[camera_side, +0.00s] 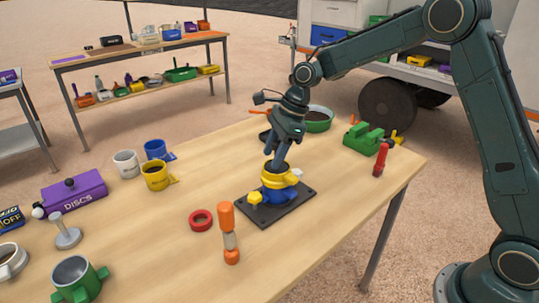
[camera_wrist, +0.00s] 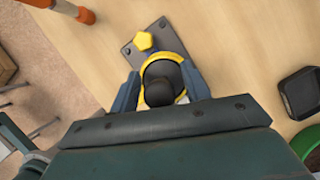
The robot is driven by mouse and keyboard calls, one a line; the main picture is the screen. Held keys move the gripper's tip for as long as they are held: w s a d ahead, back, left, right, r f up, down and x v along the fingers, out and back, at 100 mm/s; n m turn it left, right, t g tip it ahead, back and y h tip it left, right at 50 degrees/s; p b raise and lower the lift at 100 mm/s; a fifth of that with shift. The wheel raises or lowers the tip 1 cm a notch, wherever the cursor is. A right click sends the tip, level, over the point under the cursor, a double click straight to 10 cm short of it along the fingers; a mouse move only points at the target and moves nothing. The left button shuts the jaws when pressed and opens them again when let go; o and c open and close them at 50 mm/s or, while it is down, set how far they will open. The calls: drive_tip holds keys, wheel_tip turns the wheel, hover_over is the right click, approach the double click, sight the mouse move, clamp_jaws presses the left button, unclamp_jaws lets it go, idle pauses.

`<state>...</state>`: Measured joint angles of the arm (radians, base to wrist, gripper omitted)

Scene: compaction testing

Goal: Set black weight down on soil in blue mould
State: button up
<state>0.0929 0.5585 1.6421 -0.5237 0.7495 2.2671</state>
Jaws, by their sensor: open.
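The blue mould (camera_side: 279,195) stands on a dark base plate (camera_side: 251,211) on the table, with a yellow collar (camera_side: 287,179) on top. In the wrist view, the black weight (camera_wrist: 159,83) sits within the yellow collar (camera_wrist: 163,59), its round knob toward the camera. My gripper (camera_side: 277,163) points down over the collar. In the wrist view, its fingers (camera_wrist: 160,88) are spread on both sides of the black weight, with visible gaps. The soil inside the mould is hidden, and the weight's underside cannot be seen.
A yellow star knob (camera_side: 255,198) stands on the plate's near corner. An orange-handled tool (camera_side: 228,240) and a red ring (camera_side: 201,220) are in front. A green bowl (camera_side: 319,122), a green block (camera_side: 363,138) and a red tool (camera_side: 380,160) stand behind or right.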

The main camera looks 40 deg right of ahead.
drive_tip(key=v, duration=1.2)
idle(0.5)
drive_tip(key=s+a+r+n+t+h, duration=0.1)
drive_tip(key=s+r+n, duration=0.2)
drive_tip(key=s+n, duration=0.4)
drive_tip(key=s+a+r+n+t+h, duration=0.1)
drive_tip(key=s+r+n, duration=0.35)
drive_tip(key=s, duration=0.45)
drive_tip(key=s+d+f+n+t+h, duration=0.1)
drive_tip(key=s+f+n, duration=0.1)
drive_tip(key=s+n, duration=0.3)
drive_tip(key=s+d+f+n+h, duration=0.1)
drive_tip(key=s+d+f+n, duration=0.1)
drive_tip(key=s+n, duration=0.4)
drive_tip(key=s+f, duration=0.1)
drive_tip(key=s, duration=0.3)
drive_tip(key=shift+s+d+f+t, duration=0.2)
drive_tip(key=shift+s+f+t, duration=0.1)
drive_tip(key=shift+t, duration=0.1)
